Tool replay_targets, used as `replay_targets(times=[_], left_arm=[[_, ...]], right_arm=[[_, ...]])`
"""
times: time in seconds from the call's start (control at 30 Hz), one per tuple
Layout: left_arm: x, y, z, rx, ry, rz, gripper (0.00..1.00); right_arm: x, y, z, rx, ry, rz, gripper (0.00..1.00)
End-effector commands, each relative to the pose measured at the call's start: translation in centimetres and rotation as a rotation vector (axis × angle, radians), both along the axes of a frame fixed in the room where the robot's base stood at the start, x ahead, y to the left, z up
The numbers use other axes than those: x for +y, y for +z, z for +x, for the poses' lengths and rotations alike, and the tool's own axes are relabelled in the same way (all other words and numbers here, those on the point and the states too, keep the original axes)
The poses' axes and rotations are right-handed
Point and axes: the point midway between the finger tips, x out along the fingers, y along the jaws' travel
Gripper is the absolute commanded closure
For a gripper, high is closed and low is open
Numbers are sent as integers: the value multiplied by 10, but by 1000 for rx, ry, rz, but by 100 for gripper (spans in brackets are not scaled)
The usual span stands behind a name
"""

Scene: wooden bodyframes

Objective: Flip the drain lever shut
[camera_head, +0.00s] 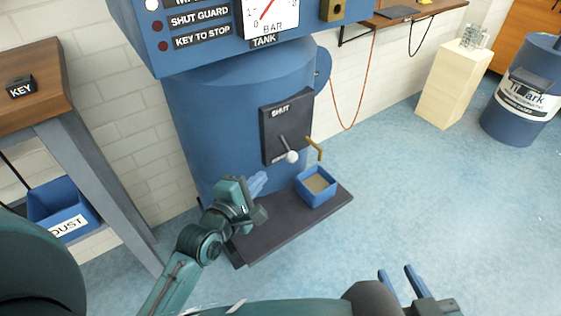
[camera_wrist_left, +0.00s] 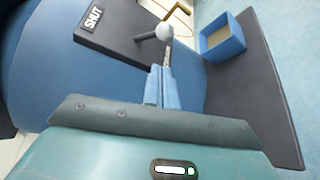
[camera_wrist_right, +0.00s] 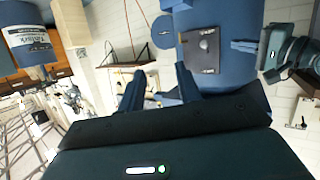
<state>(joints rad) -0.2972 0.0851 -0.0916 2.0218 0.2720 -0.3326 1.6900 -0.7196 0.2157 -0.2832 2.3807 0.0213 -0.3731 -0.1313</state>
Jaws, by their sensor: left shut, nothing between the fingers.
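The drain lever (camera_head: 287,147) is a short grey rod with a white ball knob (camera_head: 292,157) on a dark plate (camera_head: 271,131) marked SHUT near its top, on the blue tank. The rod slants down to the right, away from the SHUT label. My left gripper (camera_head: 260,182) is shut and empty, lower left of the knob in the head view. In the left wrist view its blue fingers (camera_wrist_left: 163,86) point towards the lever, and the knob (camera_wrist_left: 164,31) shows just past the tips; contact is unclear. My right gripper (camera_head: 400,274) is open and empty, low over the floor at the bottom right.
A brass spout (camera_head: 314,147) sits right of the lever above a blue tray (camera_head: 330,194) on a dark base (camera_head: 285,233). A control panel overhangs the tank. A bench (camera_head: 62,110) stands left. Open floor (camera_head: 430,200) lies right.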

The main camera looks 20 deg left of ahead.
Motion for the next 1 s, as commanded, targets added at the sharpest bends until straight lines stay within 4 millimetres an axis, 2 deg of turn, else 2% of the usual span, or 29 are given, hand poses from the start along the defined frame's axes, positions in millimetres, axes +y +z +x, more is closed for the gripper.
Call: replay_targets(times=[0.37, 0.47, 0.8, 1.0], left_arm=[[-1, 0, 3, -1, 0, 0, 100], [-2, -3, 13, -2, 1, 0, 100], [-14, -14, 72, -2, 0, 2, 100], [-18, -17, 92, -2, -1, 3, 100]], right_arm=[[0, 0, 0, -5, 0, 0, 66], [0, -1, 1, -21, 1, 1, 66], [4, -2, 7, -145, 11, 7, 66], [6, 0, 8, -197, 18, 12, 66]])
